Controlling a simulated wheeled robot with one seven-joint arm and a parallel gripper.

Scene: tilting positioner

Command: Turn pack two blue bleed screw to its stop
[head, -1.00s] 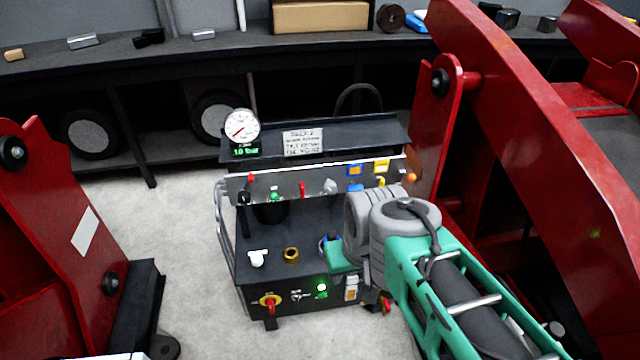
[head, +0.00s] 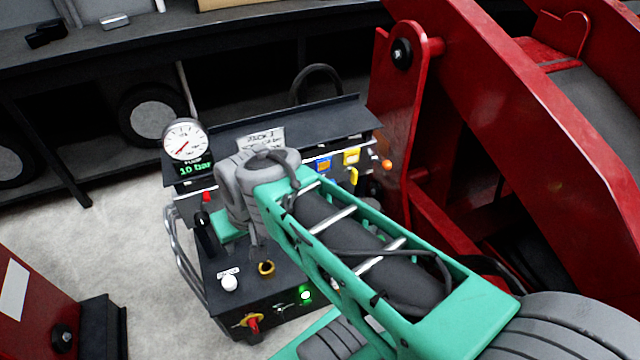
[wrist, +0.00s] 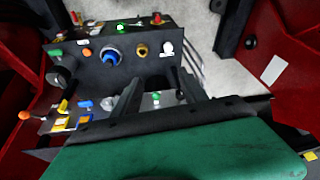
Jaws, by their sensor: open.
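The blue bleed screw (wrist: 110,56) is a round blue knob on the dark deck of the power pack (wrist: 70,65), in the wrist view. A gold fitting (wrist: 142,49) and a white knob (wrist: 167,47) sit to its right. My gripper (wrist: 160,92) is open, its two dark fingers apart with nothing held. The fingers lie below and right of the blue screw in the picture and do not touch it. In the head view my arm hides the blue screw; the gold fitting (head: 266,268) and white knob (head: 229,283) show.
The pack's valve panel (head: 340,170) carries blue and yellow parts. A gauge (head: 185,140) with a bar display stands at its left. A large red frame (head: 405,110) stands close on the right, another red part (head: 35,310) at lower left. Pale floor (head: 110,235) is open left.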

